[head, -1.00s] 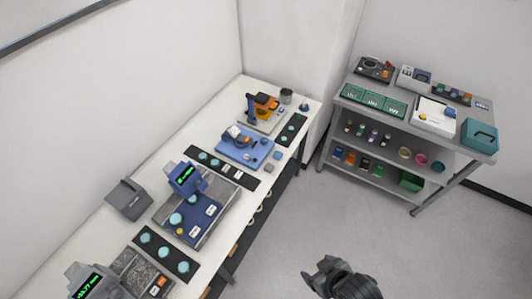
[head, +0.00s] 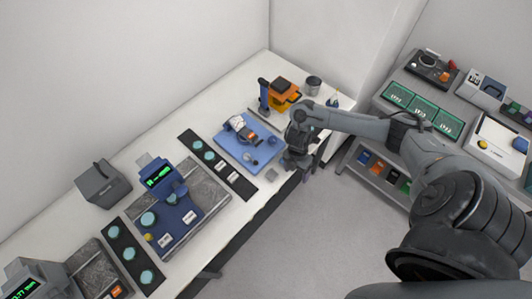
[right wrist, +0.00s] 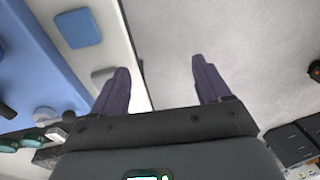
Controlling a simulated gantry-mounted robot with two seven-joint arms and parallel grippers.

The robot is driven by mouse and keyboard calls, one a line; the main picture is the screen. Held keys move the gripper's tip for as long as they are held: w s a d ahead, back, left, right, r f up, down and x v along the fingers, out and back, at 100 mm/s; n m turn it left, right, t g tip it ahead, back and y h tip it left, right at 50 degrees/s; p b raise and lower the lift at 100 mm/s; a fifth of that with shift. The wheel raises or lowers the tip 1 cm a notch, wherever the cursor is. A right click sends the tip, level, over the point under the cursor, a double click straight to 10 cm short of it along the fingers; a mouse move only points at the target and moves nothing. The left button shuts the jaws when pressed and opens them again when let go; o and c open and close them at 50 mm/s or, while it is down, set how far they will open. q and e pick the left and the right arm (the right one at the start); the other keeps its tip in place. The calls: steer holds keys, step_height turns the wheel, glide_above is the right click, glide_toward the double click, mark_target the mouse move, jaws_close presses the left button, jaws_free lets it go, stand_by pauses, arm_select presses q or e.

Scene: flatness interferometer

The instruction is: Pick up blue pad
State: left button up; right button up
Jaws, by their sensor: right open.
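The blue pad (right wrist: 78,28) is a small rounded square lying flat on the white table, seen at the upper left of the right wrist view. In the head view my right gripper and arm seem to hide it. My right gripper (head: 297,166) is at the table's front edge, fingers pointing down. In the right wrist view its two dark fingers (right wrist: 160,82) are apart with nothing between them. They are over the table edge and floor, to the right of the blue pad. My left gripper is not in view.
A grey pad (head: 272,174) lies beside the blue pad; it also shows near the left finger in the right wrist view (right wrist: 103,76). A blue tray (head: 233,150) with parts is to the left. An orange-and-black device (head: 283,96) stands behind. A shelf (head: 448,95) stands at right.

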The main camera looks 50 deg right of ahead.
steer(key=w+d+r+t+h+b, duration=0.1)
steer(key=w+d+r+t+b, duration=0.1)
steer(key=w+d+r, duration=0.4)
steer(key=f, duration=0.2)
steer(key=w+f, duration=0.1)
steer(key=f, duration=0.1)
steer(key=a+f, duration=0.1)
steer(key=f, duration=0.1)
steer(key=shift+w+f, duration=0.25)
steer(key=shift+d+f, duration=0.2)
steer(key=shift+f, duration=0.45)
steer(key=shift+w+d+f, duration=0.1)
steer(key=shift+d+f, duration=0.05)
steer(key=shift+f, duration=1)
steer(key=shift+w+d+f, duration=0.1)
steer(key=shift+f, duration=1.05)
arm_select(q)
steer(key=f, duration=0.3)
steer(key=shift+a, duration=0.4)
arm_select(e)
steer(key=c, duration=1.1)
